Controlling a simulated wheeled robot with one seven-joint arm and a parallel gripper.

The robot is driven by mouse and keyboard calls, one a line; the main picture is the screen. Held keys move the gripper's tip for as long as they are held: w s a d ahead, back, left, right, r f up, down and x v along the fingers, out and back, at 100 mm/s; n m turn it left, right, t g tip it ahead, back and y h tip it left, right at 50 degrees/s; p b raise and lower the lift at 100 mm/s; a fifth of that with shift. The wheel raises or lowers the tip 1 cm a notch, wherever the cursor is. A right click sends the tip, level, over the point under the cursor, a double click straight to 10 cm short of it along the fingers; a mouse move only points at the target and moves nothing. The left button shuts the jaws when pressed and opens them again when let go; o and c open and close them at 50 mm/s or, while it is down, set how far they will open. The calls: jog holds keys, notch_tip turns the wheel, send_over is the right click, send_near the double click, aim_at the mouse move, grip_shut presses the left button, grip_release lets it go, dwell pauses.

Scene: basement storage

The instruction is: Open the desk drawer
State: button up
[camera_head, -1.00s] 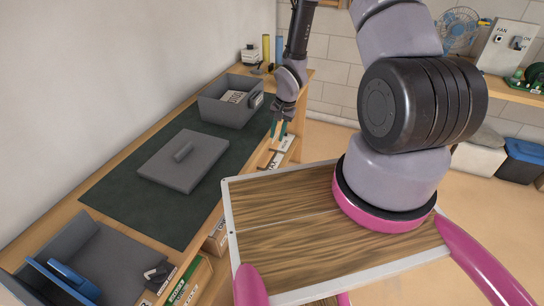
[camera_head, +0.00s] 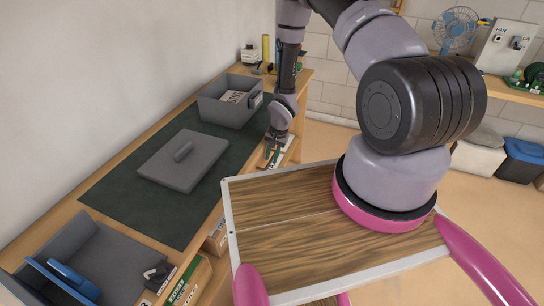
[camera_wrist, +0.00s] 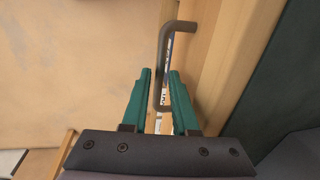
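The wooden desk (camera_head: 150,117) runs along the wall at left, with a dark green mat (camera_head: 120,190) on top. My gripper (camera_head: 270,158) is at the desk's right-hand front edge, near its far end. In the wrist view my gripper (camera_wrist: 160,72) has its two teal fingers apart. A dark bar handle (camera_wrist: 165,45) on the light wood front (camera_wrist: 207,50) lies between the fingers, which do not visibly close on it. Whether they touch it I cannot tell. The drawer's front is mostly hidden in the head view by my arm and the desk edge.
A grey bin (camera_head: 225,112), a grey lid (camera_head: 165,168) and a grey tray (camera_head: 110,262) sit on the desk. Cardboard boxes (camera_head: 190,280) stand below its front edge. Bins (camera_head: 522,163) stand at the far right. Floor beside the desk front (camera_wrist: 70,60) looks clear.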

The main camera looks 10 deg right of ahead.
grip_shut()
dwell(1.4)
